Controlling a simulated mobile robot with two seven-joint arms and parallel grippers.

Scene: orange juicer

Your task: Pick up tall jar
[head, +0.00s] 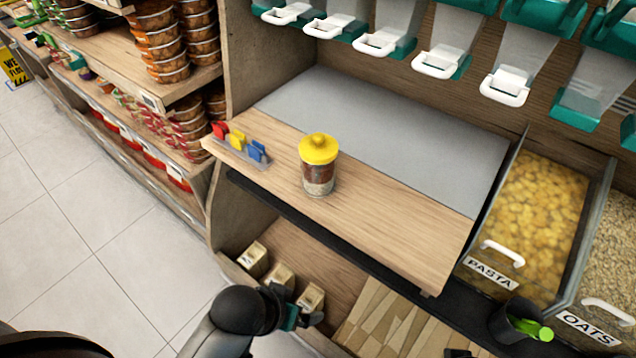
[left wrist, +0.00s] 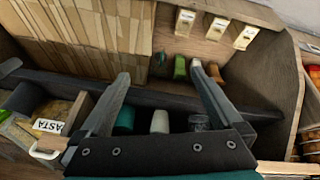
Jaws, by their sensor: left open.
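A jar (head: 319,168) with a yellow lid and brown and pale layered contents stands upright on the wooden counter (head: 400,218) in the head view. My left gripper (head: 303,306) is below the counter's front edge, near small boxes on the lower shelf, apart from the jar. In the left wrist view its two fingers (left wrist: 160,78) are spread with nothing held between them. I cannot make out the jar in that view. My right gripper is not in view.
Red, yellow and blue clips (head: 238,141) sit left of the jar. A grey panel (head: 390,125) lies behind it. Dispensers with white handles (head: 437,65) hang above. A pasta bin (head: 540,220) stands at right. Small boxes (head: 280,276) line the lower shelf. The counter right of the jar is clear.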

